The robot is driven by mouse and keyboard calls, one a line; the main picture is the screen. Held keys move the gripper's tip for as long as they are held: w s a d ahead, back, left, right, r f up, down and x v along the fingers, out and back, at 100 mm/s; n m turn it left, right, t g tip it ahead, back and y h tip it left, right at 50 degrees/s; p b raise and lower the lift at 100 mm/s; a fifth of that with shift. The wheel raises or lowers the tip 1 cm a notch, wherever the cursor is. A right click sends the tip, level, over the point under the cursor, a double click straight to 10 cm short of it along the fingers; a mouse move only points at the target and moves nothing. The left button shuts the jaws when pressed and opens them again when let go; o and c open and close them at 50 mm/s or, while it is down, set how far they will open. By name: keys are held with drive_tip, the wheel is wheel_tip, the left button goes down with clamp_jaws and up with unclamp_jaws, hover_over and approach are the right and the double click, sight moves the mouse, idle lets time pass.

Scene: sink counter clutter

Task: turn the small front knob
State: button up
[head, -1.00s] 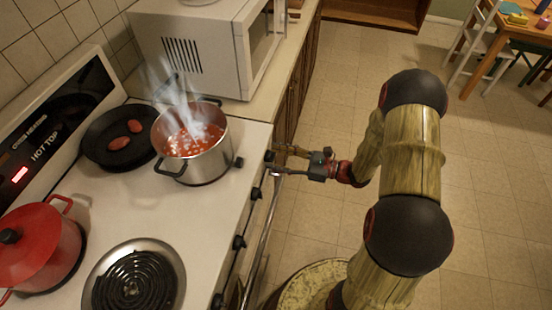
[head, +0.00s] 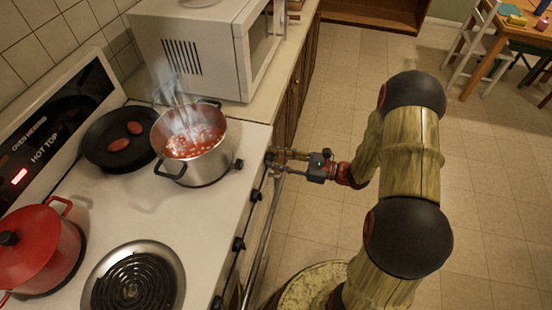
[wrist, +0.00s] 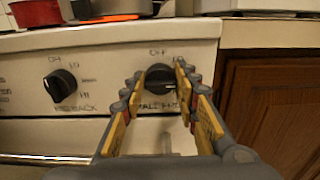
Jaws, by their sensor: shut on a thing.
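The small front knob (wrist: 160,78) is black and round. It sits on the white front panel of the stove under an "OFF" mark, with a partly covered label below it. My gripper (wrist: 159,72) has one finger on each side of this knob and is shut on it. In the head view my gripper (head: 278,158) reaches from the right to the knob (head: 269,156) at the stove's far front corner. The fingers cover parts of the knob's sides and its label, and I cannot tell its exact angle.
Another black knob (wrist: 60,85), labelled as a back one, is to the left. A steaming pot of red soup (head: 194,160) stands near the stove's front edge. A pan (head: 115,150), a red pot (head: 38,250) and an oven handle (head: 262,245) are nearby.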

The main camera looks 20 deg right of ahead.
drive_tip(key=shift+n, duration=0.6)
drive_tip(key=shift+c, duration=0.4)
drive_tip(key=o, duration=1.1)
drive_tip(key=shift+d, duration=0.1)
drive_tip(key=v, duration=1.2)
